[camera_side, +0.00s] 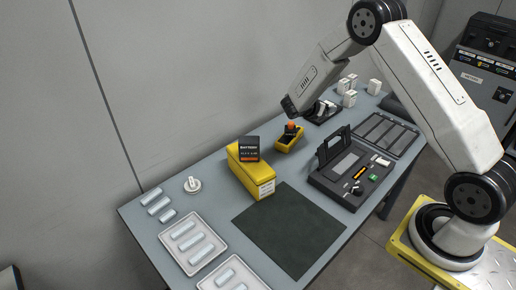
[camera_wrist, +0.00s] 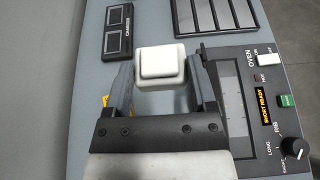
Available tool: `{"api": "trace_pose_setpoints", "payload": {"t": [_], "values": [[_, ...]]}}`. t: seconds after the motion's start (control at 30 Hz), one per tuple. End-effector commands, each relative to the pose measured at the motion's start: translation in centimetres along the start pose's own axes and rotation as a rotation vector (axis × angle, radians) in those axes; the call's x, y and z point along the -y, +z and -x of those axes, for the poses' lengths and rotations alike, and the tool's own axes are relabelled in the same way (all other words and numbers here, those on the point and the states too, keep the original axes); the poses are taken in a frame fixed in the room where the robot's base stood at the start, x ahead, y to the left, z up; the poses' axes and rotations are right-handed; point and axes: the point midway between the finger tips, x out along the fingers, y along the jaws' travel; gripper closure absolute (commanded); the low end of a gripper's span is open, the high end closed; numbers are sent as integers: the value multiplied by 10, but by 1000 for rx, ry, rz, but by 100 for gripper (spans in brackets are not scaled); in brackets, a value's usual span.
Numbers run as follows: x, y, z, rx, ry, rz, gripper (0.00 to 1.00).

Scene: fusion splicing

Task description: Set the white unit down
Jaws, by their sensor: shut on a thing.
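My gripper (camera_wrist: 162,72) is shut on a white unit (camera_wrist: 160,62), a small block with a raised square face, held between the two fingers in the wrist view. A dark charger (camera_wrist: 117,32) with two framed slots lies to the upper left of the unit in that view. The charger's visible slots look empty. In the side view my arm reaches over the back of the table, near the charger (camera_side: 325,115); the fingers are small and hard to make out there. The gap between the unit and the table cannot be judged.
A black oven device (camera_side: 350,170) stands nearby; its knob and switches show on the wrist view's right. A slotted tray (camera_side: 387,133) lies behind it. Several white blocks (camera_side: 349,98) stand at the back. Yellow boxes (camera_side: 252,177) stand left. The dark mat (camera_side: 290,228) is clear.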

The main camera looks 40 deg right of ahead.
Motion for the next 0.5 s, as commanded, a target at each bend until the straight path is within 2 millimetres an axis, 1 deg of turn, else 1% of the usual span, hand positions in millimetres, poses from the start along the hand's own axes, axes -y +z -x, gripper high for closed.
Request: {"api": "trace_pose_setpoints", "payload": {"t": [0.03, 0.17, 0.27, 0.37, 0.5], "values": [[3, -9, 16, 0, 6, 6, 85], [17, -29, 52, 1, 8, 7, 85], [32, -44, 79, 1, 7, 6, 85], [48, -56, 104, 1, 8, 6, 85], [76, -70, 136, 2, 7, 4, 85]]}}
